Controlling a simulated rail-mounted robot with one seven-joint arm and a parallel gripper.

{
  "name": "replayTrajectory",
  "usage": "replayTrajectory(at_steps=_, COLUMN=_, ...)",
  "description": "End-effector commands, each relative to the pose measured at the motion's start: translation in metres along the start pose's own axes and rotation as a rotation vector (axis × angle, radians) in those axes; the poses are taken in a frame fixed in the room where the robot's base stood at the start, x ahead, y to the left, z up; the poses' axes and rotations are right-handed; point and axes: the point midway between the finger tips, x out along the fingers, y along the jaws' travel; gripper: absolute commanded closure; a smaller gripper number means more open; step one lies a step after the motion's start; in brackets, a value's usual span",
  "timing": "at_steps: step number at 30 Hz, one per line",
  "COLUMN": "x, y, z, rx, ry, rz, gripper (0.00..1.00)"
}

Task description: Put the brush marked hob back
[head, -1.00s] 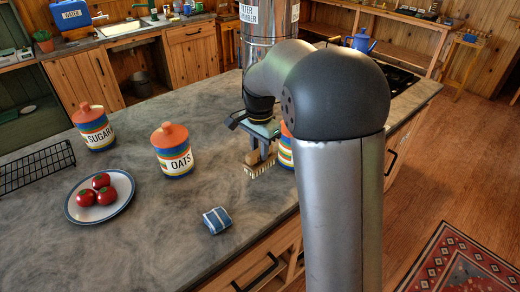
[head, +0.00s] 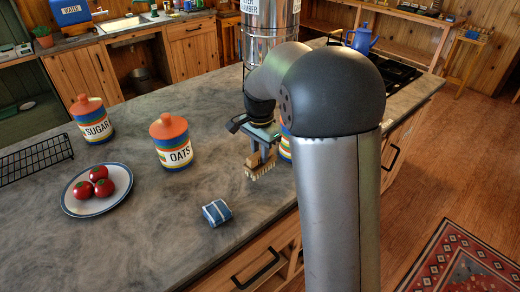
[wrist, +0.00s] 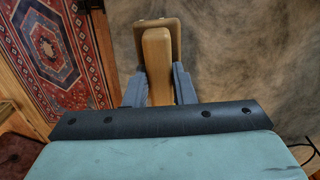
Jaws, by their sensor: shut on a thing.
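A brush (head: 258,170) with a pale wooden body and light bristles hangs below my gripper (head: 263,152) in the head view, bristles down, over the front part of the grey counter. In the wrist view my gripper (wrist: 159,88) is shut on the brush's wooden handle (wrist: 157,60), with a wider wooden part beyond it. I cannot see any marking on the brush. I cannot tell whether the bristles touch the counter.
The counter (head: 120,215) holds an OATS jar (head: 174,155), a SUGAR jar (head: 95,130), a plate (head: 68,204) of red fruit, a black wire rack (head: 35,160) and a folded blue cloth (head: 216,212). A striped jar (head: 286,150) is mostly hidden behind my arm. A metal cylinder (head: 270,40) stands behind.

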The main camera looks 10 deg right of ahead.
Motion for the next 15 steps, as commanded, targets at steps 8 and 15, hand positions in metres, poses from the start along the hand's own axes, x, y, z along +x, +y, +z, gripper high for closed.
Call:
replayTrajectory(at_steps=8, x=0.022, y=0.000, z=0.000, rx=0.000, ry=0.000, rz=0.000, gripper=1.00)
replayTrajectory(at_steps=15, x=0.039, y=0.000, z=0.000, rx=0.000, ry=0.000, rz=0.001, gripper=1.00)
